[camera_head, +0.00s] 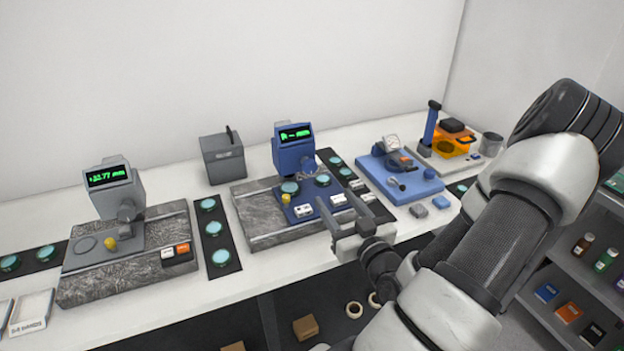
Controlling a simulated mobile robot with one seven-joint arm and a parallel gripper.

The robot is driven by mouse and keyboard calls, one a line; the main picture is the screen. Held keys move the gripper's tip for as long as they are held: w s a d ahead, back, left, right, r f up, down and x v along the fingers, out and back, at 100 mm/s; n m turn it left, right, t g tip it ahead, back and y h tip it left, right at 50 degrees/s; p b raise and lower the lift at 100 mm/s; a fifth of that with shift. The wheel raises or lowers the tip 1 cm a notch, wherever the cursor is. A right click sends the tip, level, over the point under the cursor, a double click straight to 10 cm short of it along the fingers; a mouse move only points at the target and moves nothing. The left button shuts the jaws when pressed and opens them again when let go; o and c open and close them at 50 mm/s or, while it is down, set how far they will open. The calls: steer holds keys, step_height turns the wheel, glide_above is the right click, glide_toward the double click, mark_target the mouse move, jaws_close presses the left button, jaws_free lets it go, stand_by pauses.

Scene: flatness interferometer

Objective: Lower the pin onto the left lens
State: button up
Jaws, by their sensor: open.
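The blue gauge (294,150) stands on a grey stone slab at the middle of the bench, its green display lit. A teal left lens (290,188) and a teal right lens (322,180) lie on its blue base below the head. The pin is too small to make out under the head; whether it touches a lens cannot be told. My gripper (337,198) is open and empty, in front of the base's right side, fingers pointing toward the gauge.
A grey gauge (116,190) reading about +32.77 mm stands at left. A blue fixture (400,180) is at right. A grey box (223,157) stands behind. Shelves (570,280) are at lower right.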

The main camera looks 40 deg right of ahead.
mark_target(311, 169)
steer(key=b+x, duration=1.2)
steer(key=x, duration=0.2)
steer(key=shift+w+d+f, duration=0.1)
steer(key=shift+w, duration=0.05)
steer(key=shift+c, duration=0.3)
steer(key=c, duration=1)
